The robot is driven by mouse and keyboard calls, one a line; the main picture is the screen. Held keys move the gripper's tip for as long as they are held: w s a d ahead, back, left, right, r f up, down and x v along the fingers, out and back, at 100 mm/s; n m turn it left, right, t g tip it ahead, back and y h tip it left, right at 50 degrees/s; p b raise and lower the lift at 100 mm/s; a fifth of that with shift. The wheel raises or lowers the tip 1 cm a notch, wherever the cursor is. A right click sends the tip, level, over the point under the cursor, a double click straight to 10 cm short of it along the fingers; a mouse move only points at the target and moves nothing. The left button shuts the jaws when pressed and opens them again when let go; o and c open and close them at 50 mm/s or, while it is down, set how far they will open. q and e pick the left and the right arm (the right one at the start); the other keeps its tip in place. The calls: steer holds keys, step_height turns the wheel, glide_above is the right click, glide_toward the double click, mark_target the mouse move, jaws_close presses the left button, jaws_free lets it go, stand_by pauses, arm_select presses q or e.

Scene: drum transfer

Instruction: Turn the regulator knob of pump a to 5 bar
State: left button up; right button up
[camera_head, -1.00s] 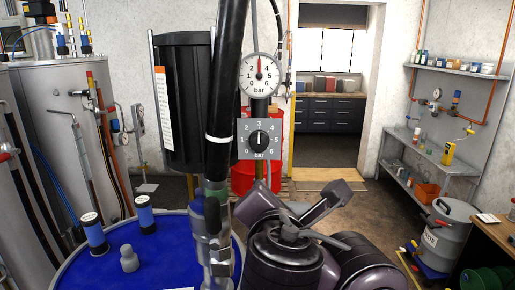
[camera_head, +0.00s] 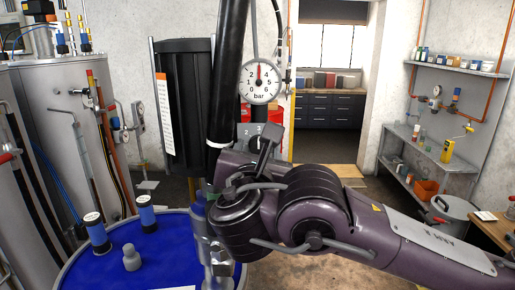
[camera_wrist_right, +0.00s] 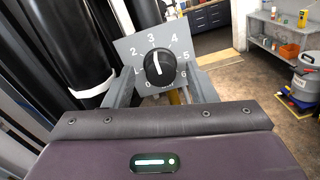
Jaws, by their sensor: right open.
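The regulator is a grey plate with a bar scale from 0 to 6 and a black knob (camera_wrist_right: 160,67). In the right wrist view the knob's white mark points at about 3. In the head view the plate (camera_head: 244,131) is mostly hidden behind my right gripper (camera_head: 265,148). The round gauge (camera_head: 260,82) above it has its red needle straight up, near 3. In the right wrist view my right gripper (camera_wrist_right: 161,82) is open, one finger on each side of the knob's lower part. I cannot tell whether they touch it. My left gripper is out of view.
A blue drum (camera_head: 165,255) with small fittings stands in front left. A thick black hose (camera_head: 228,75) runs down close left of the regulator. Steel tanks (camera_head: 60,120) stand at left, shelves (camera_head: 425,165) at right. A red drum (camera_head: 276,120) is behind.

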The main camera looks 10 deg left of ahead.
steer(key=shift+w, duration=0.15)
steer(key=c, duration=1)
steer(key=shift+o, duration=0.2)
steer(key=m+b, duration=0.6)
steer(key=b, duration=0.1)
steer(key=m+b, duration=0.7)
steer(key=b, duration=0.1)
steer(key=shift+f+m+g+y, duration=0.2)
steer(key=shift+m+g+y, duration=0.1)
steer(key=shift+r+m+b, duration=0.15)
steer(key=shift+m+b, duration=1.25)
steer(key=shift+m, duration=0.5)
steer(key=o, duration=1)
steer(key=shift+r, duration=0.1)
steer(key=shift+c, duration=0.2)
